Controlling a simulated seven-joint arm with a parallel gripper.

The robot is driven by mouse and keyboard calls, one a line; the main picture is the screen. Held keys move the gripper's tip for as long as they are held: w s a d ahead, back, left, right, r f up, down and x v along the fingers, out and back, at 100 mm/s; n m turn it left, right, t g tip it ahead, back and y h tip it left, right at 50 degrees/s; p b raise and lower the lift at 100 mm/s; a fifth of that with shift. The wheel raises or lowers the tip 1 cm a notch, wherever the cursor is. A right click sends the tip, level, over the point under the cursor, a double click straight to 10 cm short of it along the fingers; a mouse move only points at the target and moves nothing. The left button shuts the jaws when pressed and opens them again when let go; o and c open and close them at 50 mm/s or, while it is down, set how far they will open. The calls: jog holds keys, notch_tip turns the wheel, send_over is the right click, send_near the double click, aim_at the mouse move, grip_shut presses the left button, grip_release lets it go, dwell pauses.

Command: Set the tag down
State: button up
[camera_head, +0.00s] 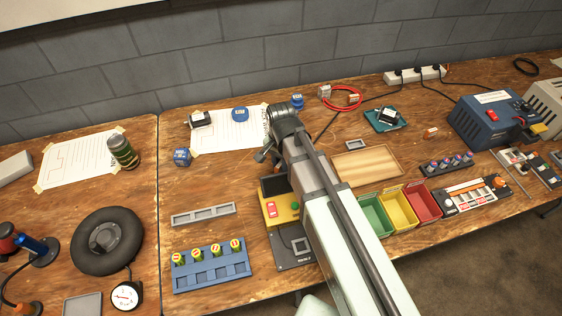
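My arm reaches up the middle of the picture to the wrist, and my gripper (262,157) hangs at its far end, small and pointing down and left. It is over the bench just right of a white paper sheet (222,138). I cannot tell whether its fingers are open or shut, or whether they hold anything. I cannot make out a tag with certainty. A yellow device (271,212) with a dark screen, a red part and a green button stands just below the gripper, its right side partly hidden by my arm.
A grey slotted tray (203,214) and blue battery rack (211,269) lie lower left. Green, yellow and red bins (424,203) stand right of my arm. Bare wood lies left of the yellow device.

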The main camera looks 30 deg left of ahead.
jog(key=o, duration=0.4)
notch_tip(320, 180, up, 12)
jog(key=shift+r, duration=0.15)
dwell(0.7)
